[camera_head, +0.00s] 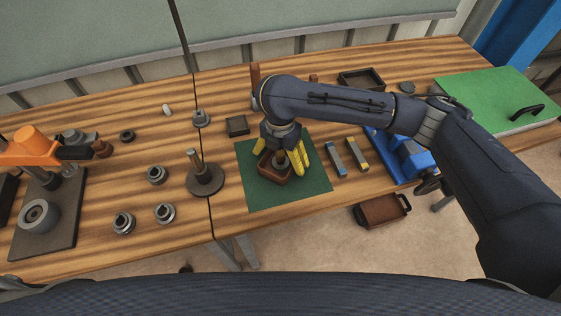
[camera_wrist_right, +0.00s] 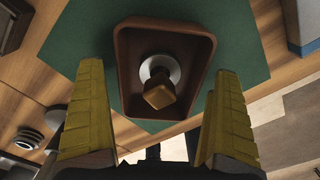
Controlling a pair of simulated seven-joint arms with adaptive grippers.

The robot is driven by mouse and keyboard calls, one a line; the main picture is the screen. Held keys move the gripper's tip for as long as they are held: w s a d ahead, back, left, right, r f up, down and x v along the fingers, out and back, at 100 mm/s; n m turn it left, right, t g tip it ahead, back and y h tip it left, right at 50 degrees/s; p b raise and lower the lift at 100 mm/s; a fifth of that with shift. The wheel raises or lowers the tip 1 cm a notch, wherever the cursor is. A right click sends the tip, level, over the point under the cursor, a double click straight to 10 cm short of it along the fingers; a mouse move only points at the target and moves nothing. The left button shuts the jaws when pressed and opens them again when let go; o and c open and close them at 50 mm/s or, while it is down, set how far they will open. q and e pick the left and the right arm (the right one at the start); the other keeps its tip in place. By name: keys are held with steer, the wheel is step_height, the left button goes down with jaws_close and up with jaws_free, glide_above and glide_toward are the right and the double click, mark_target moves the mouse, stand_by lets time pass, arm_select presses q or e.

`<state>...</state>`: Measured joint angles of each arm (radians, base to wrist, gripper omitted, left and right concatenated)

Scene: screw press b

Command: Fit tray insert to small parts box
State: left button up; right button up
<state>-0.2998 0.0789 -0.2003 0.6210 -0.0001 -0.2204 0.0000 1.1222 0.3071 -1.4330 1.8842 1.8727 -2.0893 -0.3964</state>
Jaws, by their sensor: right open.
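A brown box with raised walls (camera_head: 268,178) sits on the green mat (camera_head: 313,190); it also shows in the right wrist view (camera_wrist_right: 126,62). Inside it stands a knob-like piece with a square tan top (camera_wrist_right: 158,96) on a pale round disc. I cannot tell whether this knob belongs to the tray insert. My right gripper (camera_head: 281,153) is above the box, its yellow fingers apart. In the right wrist view the fingers (camera_wrist_right: 158,75) lie either side of the knob, with nothing between them touching either. My left gripper is not in view.
A small dark square tray (camera_head: 237,126) lies left of the mat, and a black open tray (camera_head: 376,81) at the back. A blue vise (camera_head: 415,160) and two small bars stand right. A spindle on a round base (camera_head: 205,180) and several metal rings stand left.

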steer(key=shift+f, duration=0.7)
steer(key=c, duration=1.1)
